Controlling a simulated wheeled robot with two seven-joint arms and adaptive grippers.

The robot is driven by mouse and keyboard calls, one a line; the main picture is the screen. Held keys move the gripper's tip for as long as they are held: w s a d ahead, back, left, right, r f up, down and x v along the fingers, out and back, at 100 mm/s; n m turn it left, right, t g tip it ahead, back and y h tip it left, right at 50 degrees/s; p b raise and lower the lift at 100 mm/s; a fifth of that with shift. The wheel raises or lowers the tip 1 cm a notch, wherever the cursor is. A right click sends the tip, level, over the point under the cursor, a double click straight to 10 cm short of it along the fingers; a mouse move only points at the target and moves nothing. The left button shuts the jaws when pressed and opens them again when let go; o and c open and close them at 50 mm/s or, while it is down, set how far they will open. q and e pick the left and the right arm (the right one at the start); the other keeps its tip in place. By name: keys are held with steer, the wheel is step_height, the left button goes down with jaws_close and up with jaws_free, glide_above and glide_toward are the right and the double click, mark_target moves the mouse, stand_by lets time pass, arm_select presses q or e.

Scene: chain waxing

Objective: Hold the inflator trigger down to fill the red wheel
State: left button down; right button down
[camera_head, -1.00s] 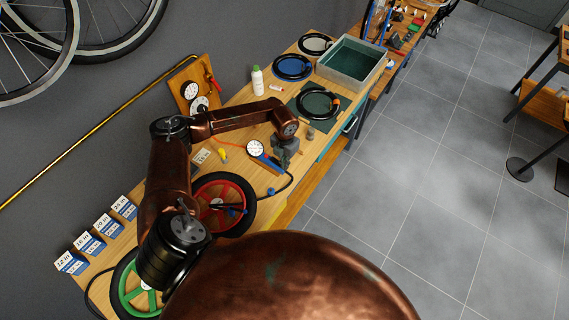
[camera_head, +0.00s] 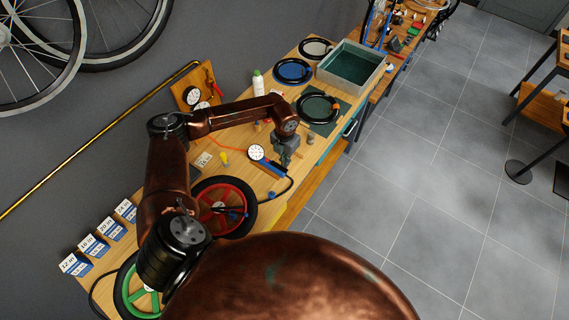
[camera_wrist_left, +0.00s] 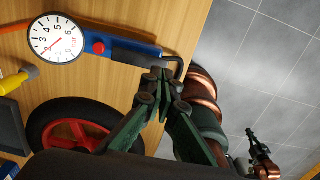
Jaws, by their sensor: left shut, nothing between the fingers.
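The blue inflator (camera_head: 270,165) lies on the bench with a round white gauge (camera_head: 256,152) at one end. In the left wrist view, its blue body (camera_wrist_left: 132,50) carries a red button (camera_wrist_left: 98,47) near the gauge, uncovered. My left gripper (camera_wrist_left: 160,76) is shut and empty, its fingertips over the inflator's far end, by the black hose; contact cannot be told. In the head view, the left gripper (camera_head: 287,158) points down beside the inflator. The red wheel (camera_head: 236,193), with a black tyre, lies left of the inflator; my arm stands close to it.
A green wheel (camera_head: 128,298) lies at the bench's near end, partly hidden by my body. A yellow-capped item (camera_wrist_left: 14,82) lies near the gauge. A grey bin (camera_head: 350,68) and several tyres stand farther along. A dark forked shape (camera_wrist_left: 262,155), possibly my right gripper, shows low right.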

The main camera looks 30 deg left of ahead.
mark_target(285, 170)
arm_select(q)
step_height(285, 170, up, 11)
steer(key=b, duration=0.3)
steer(key=shift+b, duration=0.35)
steer(key=shift+f, duration=0.15)
